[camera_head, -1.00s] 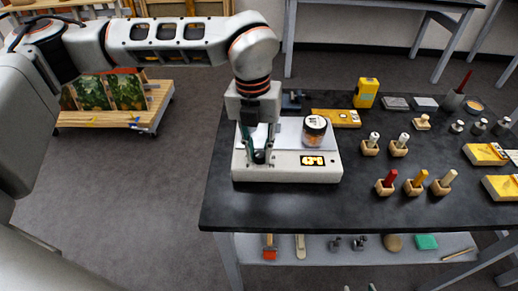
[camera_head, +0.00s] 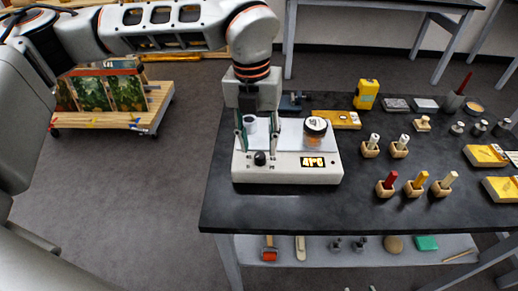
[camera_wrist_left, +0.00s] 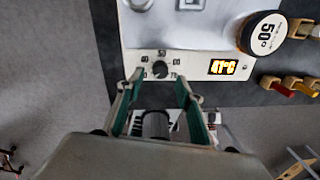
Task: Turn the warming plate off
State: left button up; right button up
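The warming plate (camera_head: 289,174) is a white box with a pale top, near the left end of the dark table. Its black knob (camera_head: 260,158) is on the front left, and its lit display (camera_head: 319,162) reads about 41°C. In the left wrist view the knob (camera_wrist_left: 160,68) has a printed scale around it. My left gripper (camera_head: 258,143) points down just above the knob, its fingers apart and empty. The knob shows clear of the fingers in the left wrist view.
An amber jar with a dark lid (camera_head: 316,130) and a small white container (camera_head: 250,124) stand on the plate. Wooden holders with coloured-handled tools (camera_head: 415,187) stand to the right. A yellow device (camera_head: 366,94) stands behind. The table front beside the plate is clear.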

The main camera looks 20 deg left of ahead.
aim_at(256, 155)
pick_arm(q)
notch_tip(256, 155, up, 9)
jog(key=shift+a, duration=0.25)
jog(key=shift+f, duration=0.15)
